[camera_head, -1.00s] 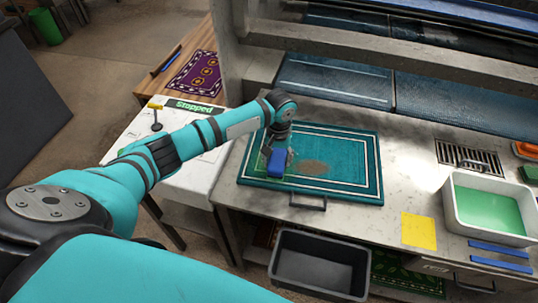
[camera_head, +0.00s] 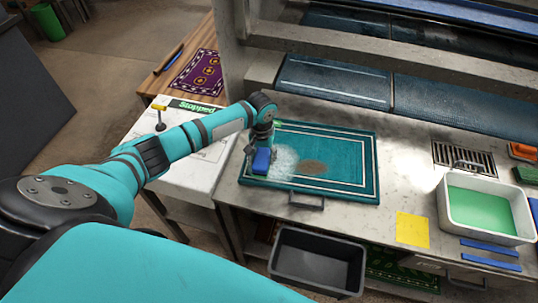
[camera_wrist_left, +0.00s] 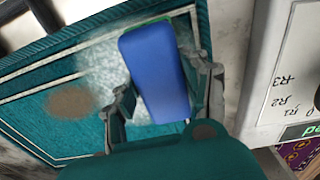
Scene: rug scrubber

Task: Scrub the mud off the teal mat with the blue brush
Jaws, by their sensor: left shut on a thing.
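The teal mat (camera_head: 345,150) with white border lines lies flat on the grey counter. A brown mud patch (camera_head: 312,167) is near its middle; it also shows in the left wrist view (camera_wrist_left: 72,101). My left gripper (camera_head: 262,150) is shut on the blue brush (camera_head: 261,161) over the mat's left part. The brush's blue back fills the middle of the left wrist view (camera_wrist_left: 157,70); its bristles are mostly hidden. A whitish foamy patch (camera_head: 284,160) lies on the mat between brush and mud. I cannot tell whether the brush presses on the mat. My right gripper is not in view.
A white tub of green liquid (camera_head: 485,209) stands at the counter's right, near a drain grate (camera_head: 463,157) and a yellow cloth (camera_head: 412,229). A dark bin (camera_head: 317,259) sits below the counter. A white panel with a lever (camera_head: 160,125) is at left.

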